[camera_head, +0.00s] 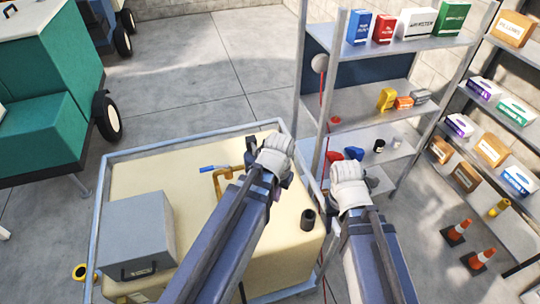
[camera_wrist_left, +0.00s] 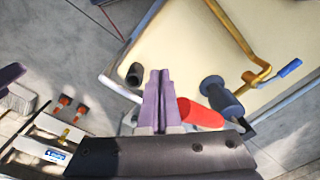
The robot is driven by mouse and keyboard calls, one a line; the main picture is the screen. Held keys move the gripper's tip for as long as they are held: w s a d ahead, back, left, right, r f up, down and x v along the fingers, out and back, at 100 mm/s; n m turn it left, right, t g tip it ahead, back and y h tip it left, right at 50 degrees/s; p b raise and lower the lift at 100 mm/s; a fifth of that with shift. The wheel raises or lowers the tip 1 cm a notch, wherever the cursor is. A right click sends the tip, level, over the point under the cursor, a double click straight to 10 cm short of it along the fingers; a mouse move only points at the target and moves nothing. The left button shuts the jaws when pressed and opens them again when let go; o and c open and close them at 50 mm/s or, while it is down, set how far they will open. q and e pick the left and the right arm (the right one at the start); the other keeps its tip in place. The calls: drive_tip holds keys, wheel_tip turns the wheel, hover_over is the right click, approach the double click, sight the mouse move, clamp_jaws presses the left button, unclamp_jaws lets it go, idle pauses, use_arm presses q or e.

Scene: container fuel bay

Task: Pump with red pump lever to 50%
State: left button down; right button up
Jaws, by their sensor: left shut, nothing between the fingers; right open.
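The red pump lever (camera_wrist_left: 200,114) shows as a thick red handle in the left wrist view, just right of my left gripper (camera_wrist_left: 160,78). The left fingers are shut with nothing between them; I cannot tell whether they touch the red handle. A dark blue-grey cylinder (camera_wrist_left: 220,97) stands beside the handle. In the head view my left gripper (camera_head: 251,150) is over the cream tank (camera_head: 150,180), and the red lever is hidden behind my arm. My right gripper (camera_head: 345,170) is open and empty near the tank's right edge; its fingers are mostly hidden. No pump percentage can be read.
A blue-handled lever (camera_head: 207,169) sits by a yellow pipe (camera_head: 217,182) on the tank. A grey box (camera_head: 138,232) and a black cap (camera_head: 308,219) are also there. Shelves (camera_head: 365,95) stand at the right, with traffic cones (camera_head: 478,260) on the floor.

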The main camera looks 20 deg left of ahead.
use_arm(q)
drive_tip(key=w+a+r+m+p, duration=0.1)
drive_tip(key=w+r+m+p, duration=0.1)
drive_tip(key=w+a+r+m+p, duration=0.1)
drive_tip(key=w+r+m+p, duration=0.1)
drive_tip(key=w+r+m, duration=0.1)
drive_tip(key=w+r+m+p, duration=0.2)
drive_tip(key=w+r, duration=0.1)
drive_tip(key=shift+a+r+g, duration=0.2)
drive_tip(key=shift+a+g, duration=0.1)
drive_tip(key=shift+a, duration=0.1)
drive_tip(key=shift+w+a+r+m+y+p, duration=0.15)
drive_tip(key=shift+w+m+p, duration=0.1)
drive_tip(key=shift+m, duration=0.35)
drive_tip(key=shift+w+d+r+m+y+p, duration=0.15)
drive_tip(key=shift+w+m, duration=0.1)
drive_tip(key=shift+m, duration=0.35)
use_arm(e)
wheel_tip(320, 180, up, 9)
use_arm(q)
drive_tip(key=shift+a+f, duration=0.1)
use_arm(e)
drive_tip(key=shift+f, duration=0.15)
